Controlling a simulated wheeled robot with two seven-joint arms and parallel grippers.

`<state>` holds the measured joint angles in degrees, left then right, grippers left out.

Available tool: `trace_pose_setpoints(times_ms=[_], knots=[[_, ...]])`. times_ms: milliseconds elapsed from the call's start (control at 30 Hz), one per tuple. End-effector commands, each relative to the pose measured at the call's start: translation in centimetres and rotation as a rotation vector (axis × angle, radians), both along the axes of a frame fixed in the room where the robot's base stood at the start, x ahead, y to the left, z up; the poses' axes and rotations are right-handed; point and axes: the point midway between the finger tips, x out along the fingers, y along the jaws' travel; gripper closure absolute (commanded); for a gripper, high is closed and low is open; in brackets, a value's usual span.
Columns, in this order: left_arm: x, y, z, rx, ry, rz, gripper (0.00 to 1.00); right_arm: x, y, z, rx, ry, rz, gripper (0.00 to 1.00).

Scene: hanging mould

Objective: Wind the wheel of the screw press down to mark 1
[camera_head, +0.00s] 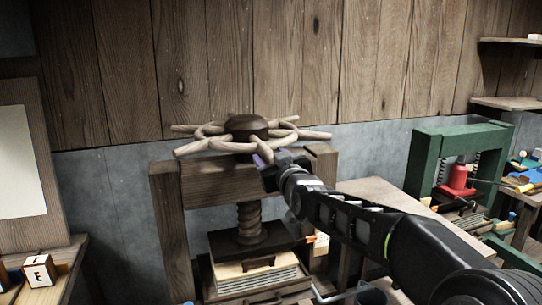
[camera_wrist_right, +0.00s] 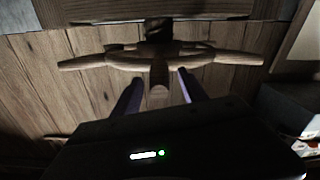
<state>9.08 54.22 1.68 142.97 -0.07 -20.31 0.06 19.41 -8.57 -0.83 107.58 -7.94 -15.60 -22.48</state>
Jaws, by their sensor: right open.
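The screw press (camera_head: 165,215) is a dark wooden frame with a thick screw (camera_head: 249,222) under its top beam. Its wheel (camera_head: 205,141), with pale wooden spokes around a dark hub, sits on top. The wheel also shows in the right wrist view (camera_wrist_right: 215,55). My right gripper (camera_head: 262,160) is at the wheel's near side. In the right wrist view, its two purple fingers (camera_wrist_right: 158,92) are apart, one on each side of a spoke end; I cannot tell if they touch it. No mark 1 is readable. My left gripper is not in view.
A stack of paper or boards (camera_head: 258,278) lies under the screw. A green press (camera_head: 423,165) with a red jack (camera_head: 458,180) stands at the right. A table with lettered blocks (camera_head: 40,271) is at the left. A plank wall stands behind.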

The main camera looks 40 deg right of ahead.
Motion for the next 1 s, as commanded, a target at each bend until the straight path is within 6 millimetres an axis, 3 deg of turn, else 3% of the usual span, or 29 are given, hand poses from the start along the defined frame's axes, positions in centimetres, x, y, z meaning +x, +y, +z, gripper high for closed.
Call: trace_pose_setpoints(times_ms=[167,767,1000], knots=[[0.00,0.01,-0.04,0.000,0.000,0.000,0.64,-0.03,0.00,-0.01,0.000,0.000,0.000,0.50],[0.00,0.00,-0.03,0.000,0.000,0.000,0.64,-0.05,0.01,-0.01,0.000,0.000,0.000,1.00],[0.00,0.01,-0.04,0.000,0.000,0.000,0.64,-0.05,0.01,-0.01,0.000,0.000,0.000,1.00]])
